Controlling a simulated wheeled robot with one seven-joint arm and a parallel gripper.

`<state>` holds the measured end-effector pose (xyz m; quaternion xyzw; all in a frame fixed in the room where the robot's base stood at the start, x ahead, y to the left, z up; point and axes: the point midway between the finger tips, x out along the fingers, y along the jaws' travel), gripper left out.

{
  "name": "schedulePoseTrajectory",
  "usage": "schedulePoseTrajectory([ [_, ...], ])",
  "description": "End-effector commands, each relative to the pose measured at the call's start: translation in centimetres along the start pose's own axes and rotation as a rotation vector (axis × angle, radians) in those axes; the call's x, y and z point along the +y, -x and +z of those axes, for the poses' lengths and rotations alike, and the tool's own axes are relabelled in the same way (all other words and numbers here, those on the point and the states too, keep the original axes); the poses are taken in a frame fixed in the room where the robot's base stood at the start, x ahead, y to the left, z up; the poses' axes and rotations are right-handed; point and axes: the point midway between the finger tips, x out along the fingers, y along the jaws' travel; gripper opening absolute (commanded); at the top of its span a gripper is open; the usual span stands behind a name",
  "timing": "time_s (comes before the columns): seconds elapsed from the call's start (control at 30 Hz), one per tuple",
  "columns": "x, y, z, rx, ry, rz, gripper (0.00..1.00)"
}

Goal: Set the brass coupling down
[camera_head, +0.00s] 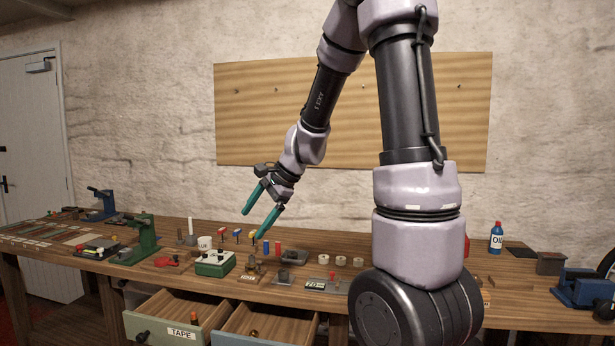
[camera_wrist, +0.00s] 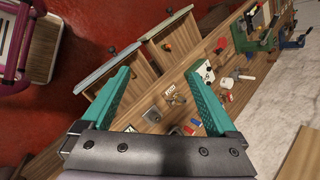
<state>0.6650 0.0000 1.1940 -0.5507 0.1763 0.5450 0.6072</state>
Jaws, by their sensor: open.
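My gripper (camera_head: 252,224) is open and empty, held in the air above the workbench with its teal fingers pointing down and left. In the wrist view the two fingers (camera_wrist: 158,75) are spread wide with nothing between them. A small brass-coloured piece (camera_head: 252,264), which looks like the brass coupling, stands on the bench by a labelled wooden block, below the gripper. In the wrist view a brass-toned piece (camera_wrist: 171,92) lies beside a white label, beyond the fingers and apart from them. It is too small to make out its exact shape.
Two drawers stand open at the bench front, one labelled TAPE (camera_head: 181,333), the other blue-grey (camera_head: 240,340). A green-and-white box (camera_head: 214,264), white mug (camera_head: 205,242), green press (camera_head: 144,236) and several white rings crowd the bench. A blue bottle (camera_head: 496,238) and blue vise (camera_head: 583,290) are right.

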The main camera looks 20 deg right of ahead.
Motion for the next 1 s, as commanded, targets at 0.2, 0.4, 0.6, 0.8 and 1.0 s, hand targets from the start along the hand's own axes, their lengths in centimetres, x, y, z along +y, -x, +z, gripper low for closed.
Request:
schedulePoseTrajectory([
  [0.2, 2.9, 9.6, 4.4, 0.081, 0.407, -0.032, 0.94],
  [0.4, 7.4, 16.0, 6.5, 0.226, 0.740, -0.013, 0.94],
  [0.6, 10.7, 19.5, 7.0, 0.355, 0.939, 0.026, 0.94],
  [0.8, 11.7, 20.3, 7.0, 0.395, 0.991, 0.045, 0.94],
  [1.0, 11.6, 20.3, 7.0, 0.394, 0.990, 0.045, 0.94],
])
